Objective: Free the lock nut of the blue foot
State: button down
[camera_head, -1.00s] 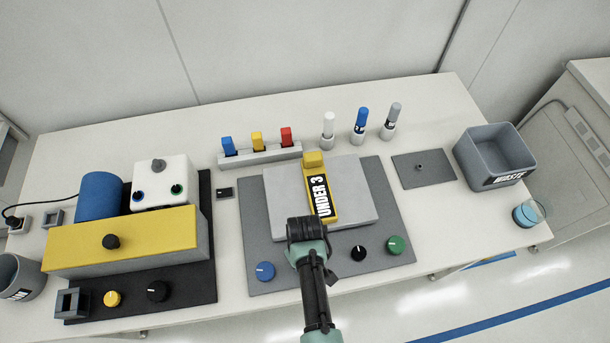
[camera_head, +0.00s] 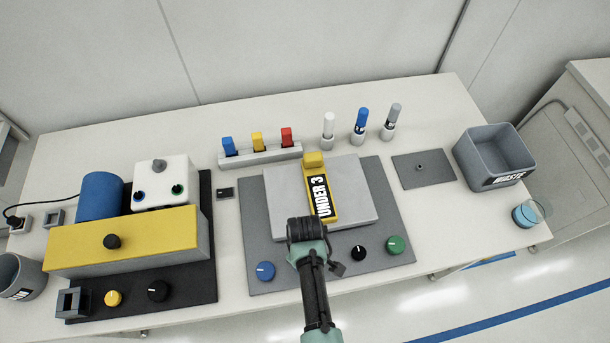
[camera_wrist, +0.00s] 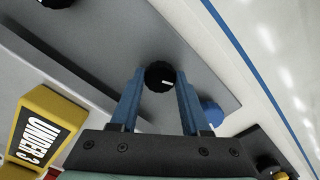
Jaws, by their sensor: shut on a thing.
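The blue foot (camera_head: 265,271) is a round blue knob with a white mark, at the front left of the grey plate. It also shows in the wrist view (camera_wrist: 212,112), just right of my fingers. My gripper (camera_wrist: 161,78) has its two blue fingers shut on a ribbed black knob (camera_wrist: 160,77) with a white mark, the one beside the blue foot. In the head view my gripper (camera_head: 307,228) and arm hide this held knob. I cannot tell how far it has turned.
Another black knob (camera_head: 358,253) and a green knob (camera_head: 396,245) stand right of my arm. A yellow bar marked UNDER 3 (camera_head: 319,190) lies on the light block behind my gripper. A yellow-topped machine (camera_head: 150,235) stands left; a waste bin (camera_head: 495,157) right.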

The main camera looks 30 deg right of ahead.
jog(key=shift+c, duration=1.9)
grip_release()
jog(key=shift+r, duration=0.1)
notch_tip(320, 180, up, 13)
jog(key=b, duration=0.1)
